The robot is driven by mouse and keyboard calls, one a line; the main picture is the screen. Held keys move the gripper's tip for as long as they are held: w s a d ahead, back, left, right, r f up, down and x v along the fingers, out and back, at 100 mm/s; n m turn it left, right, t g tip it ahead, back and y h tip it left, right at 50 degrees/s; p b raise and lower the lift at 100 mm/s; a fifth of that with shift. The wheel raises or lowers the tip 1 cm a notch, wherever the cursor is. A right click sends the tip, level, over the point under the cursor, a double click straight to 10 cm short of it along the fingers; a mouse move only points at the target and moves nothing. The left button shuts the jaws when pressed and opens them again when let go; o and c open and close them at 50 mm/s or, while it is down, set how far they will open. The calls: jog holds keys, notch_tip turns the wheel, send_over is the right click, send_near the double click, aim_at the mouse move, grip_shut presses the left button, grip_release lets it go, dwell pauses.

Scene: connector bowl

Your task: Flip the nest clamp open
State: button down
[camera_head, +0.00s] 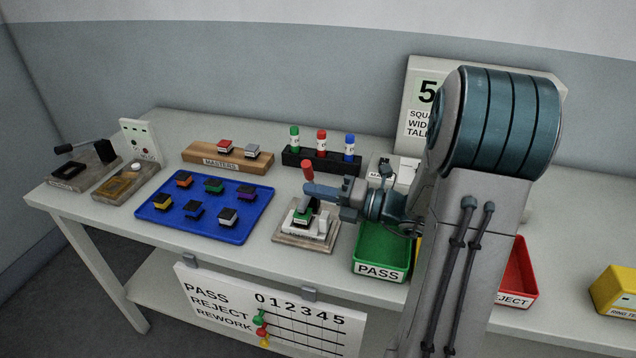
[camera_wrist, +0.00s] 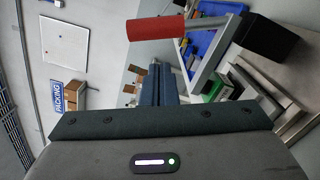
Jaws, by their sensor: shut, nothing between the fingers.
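The nest clamp's red handle grip (camera_head: 307,170) stands up above the nest (camera_head: 307,228), a white fixture on a wooden base. A green and black connector (camera_head: 302,214) sits in the nest. In the wrist view the red grip (camera_wrist: 158,27) is at the end of a grey lever, just ahead of and beside my fingers. My gripper (camera_head: 309,189) is shut and empty, reaching in from the right with its fingertips close to the lever just below the red grip. It also shows in the wrist view (camera_wrist: 155,80). I cannot tell whether the fingers touch the lever.
A green PASS tray (camera_head: 381,270) stands just right of the nest, under my arm. A blue tray (camera_head: 240,231) with several connectors lies to the left. Behind are a black rack (camera_head: 321,162) with three capped bottles and a wooden masters block (camera_head: 228,158). A red tray (camera_head: 517,270) is farther right.

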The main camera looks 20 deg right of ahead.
jog(key=shift+w+d+r, duration=0.2)
jog(key=shift+w, duration=0.2)
jog(key=shift+w+d+r, duration=0.15)
jog(key=shift+w+d, duration=0.05)
jog(key=shift+w, duration=0.2)
jog(key=shift+r+p, duration=0.1)
jog(key=shift+p, duration=0.2)
jog(key=shift+w+d+r+m+p, duration=0.1)
jog(key=shift+m+p, duration=0.2)
jog(key=shift+p, duration=0.35)
